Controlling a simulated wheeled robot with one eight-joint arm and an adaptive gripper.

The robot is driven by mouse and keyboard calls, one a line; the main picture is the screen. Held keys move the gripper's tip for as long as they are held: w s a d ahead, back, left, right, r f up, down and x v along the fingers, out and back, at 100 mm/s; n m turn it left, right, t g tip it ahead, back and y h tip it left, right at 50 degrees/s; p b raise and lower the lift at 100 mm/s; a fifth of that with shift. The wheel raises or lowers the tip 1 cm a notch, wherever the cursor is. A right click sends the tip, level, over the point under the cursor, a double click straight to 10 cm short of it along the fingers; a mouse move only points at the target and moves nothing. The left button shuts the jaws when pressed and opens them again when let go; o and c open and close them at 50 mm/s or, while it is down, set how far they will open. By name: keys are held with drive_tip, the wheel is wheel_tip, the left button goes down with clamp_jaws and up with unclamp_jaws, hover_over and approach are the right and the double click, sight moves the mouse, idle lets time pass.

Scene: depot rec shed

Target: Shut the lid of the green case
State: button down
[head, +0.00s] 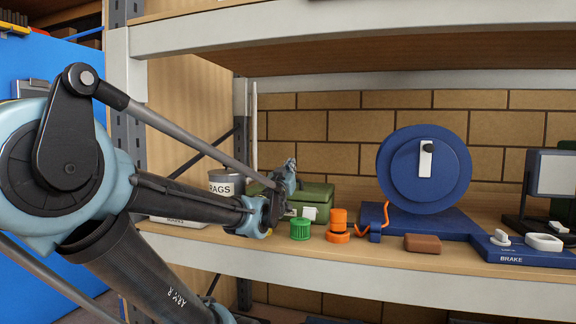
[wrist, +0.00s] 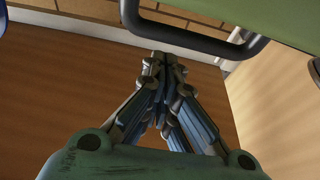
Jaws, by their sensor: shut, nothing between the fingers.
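The green case (head: 318,196) sits on the shelf board towards the back, left of centre in the head view. Its top looks roughly level, with a pale patch on its front; my gripper hides its left part. I cannot tell whether the lid is fully down. My gripper (head: 289,166) is at the case's left front, shut and empty. In the wrist view my gripper (wrist: 164,58) has its fingertips together. A green surface, likely the case (wrist: 285,14), fills the upper right there with a dark bar along it, close to the fingertips; contact is unclear.
A tin marked RAGS (head: 225,183) stands left behind my arm. A green cap (head: 300,229) and an orange object (head: 338,222) stand in front of the case. Right are a blue disc stand (head: 424,168), a brown block (head: 422,243) and a BRAKE base (head: 520,254). A shelf hangs above.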

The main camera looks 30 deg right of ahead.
drive_tip(key=shift+s+a+f, duration=0.2)
drive_tip(key=shift+s+f, duration=0.05)
drive_tip(key=shift+f, duration=0.35)
drive_tip(key=shift+s+a+f, duration=0.2)
drive_tip(key=shift+a+f, duration=0.05)
drive_tip(key=shift+f, duration=0.25)
drive_tip(key=shift+s+a+f, duration=0.2)
drive_tip(key=shift+f, duration=0.3)
drive_tip(key=shift+s+a+f, duration=0.1)
drive_tip(key=shift+f, duration=0.1)
drive_tip(key=shift+r, duration=0.15)
drive_tip(key=r, duration=0.2)
drive_tip(key=w+r, duration=0.1)
drive_tip(key=shift+d+r+h, duration=0.2)
drive_tip(key=shift+r+h, duration=0.1)
drive_tip(key=shift+r, duration=0.1)
drive_tip(key=v, duration=0.9)
drive_tip(key=shift+f, duration=0.5)
